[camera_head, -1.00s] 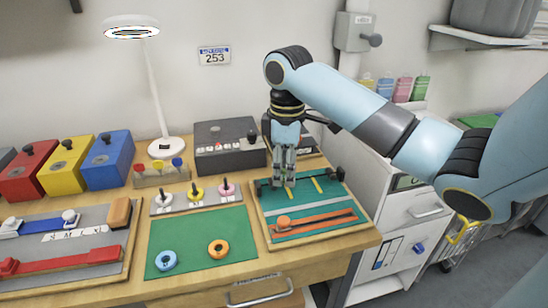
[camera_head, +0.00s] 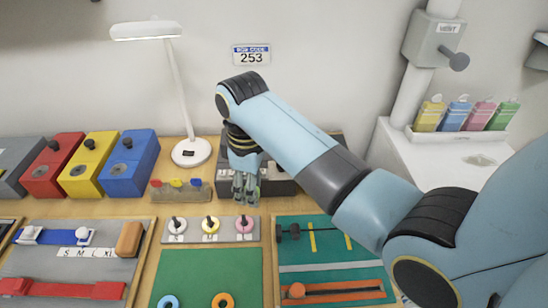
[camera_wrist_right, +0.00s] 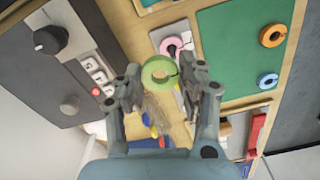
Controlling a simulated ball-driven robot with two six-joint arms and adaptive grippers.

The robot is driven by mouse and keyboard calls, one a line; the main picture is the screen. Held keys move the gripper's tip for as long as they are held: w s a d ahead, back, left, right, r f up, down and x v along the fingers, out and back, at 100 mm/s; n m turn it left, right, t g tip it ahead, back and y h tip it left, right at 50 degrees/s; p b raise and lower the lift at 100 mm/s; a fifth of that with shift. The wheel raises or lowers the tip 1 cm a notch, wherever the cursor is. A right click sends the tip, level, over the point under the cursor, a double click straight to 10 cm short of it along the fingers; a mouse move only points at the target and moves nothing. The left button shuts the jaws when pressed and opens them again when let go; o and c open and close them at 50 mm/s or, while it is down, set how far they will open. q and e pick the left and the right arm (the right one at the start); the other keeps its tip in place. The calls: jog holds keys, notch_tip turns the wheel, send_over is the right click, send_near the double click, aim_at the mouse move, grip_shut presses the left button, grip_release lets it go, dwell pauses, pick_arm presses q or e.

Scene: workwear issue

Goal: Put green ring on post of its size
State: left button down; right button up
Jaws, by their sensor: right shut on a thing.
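The green ring (camera_wrist_right: 147,73) is between the fingertips of my right gripper (camera_wrist_right: 158,80) in the right wrist view. My right gripper (camera_head: 246,198) is shut on it and points down in the head view. The gripper appears behind the right half of this board, in front of a dark box. The pink part (camera_wrist_right: 168,42) shows close beside the green ring in the wrist view. My left gripper is not in view.
A blue ring (camera_head: 168,301) and an orange ring (camera_head: 222,300) lie on the green mat (camera_head: 205,268). A teal board (camera_head: 335,245) with sliders is at the right. A dark control box (camera_head: 280,184) stands behind the gripper. A lamp (camera_head: 190,152) stands behind left.

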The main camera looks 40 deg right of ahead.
jog(key=a, duration=0.1)
jog(key=a+r, duration=0.1)
jog(key=shift+a+r+p, duration=0.2)
jog(key=shift+a+p, duration=0.1)
jog(key=shift+p, duration=0.1)
jog(key=shift+d+f+b, duration=0.1)
jog(key=shift+f+b, duration=0.4)
jog(key=shift+f, duration=2.55)
jog(key=shift+f+p, duration=0.15)
jog(key=shift+p, duration=0.35)
jog(key=shift+f, duration=0.75)
jog(key=o, duration=1.2)
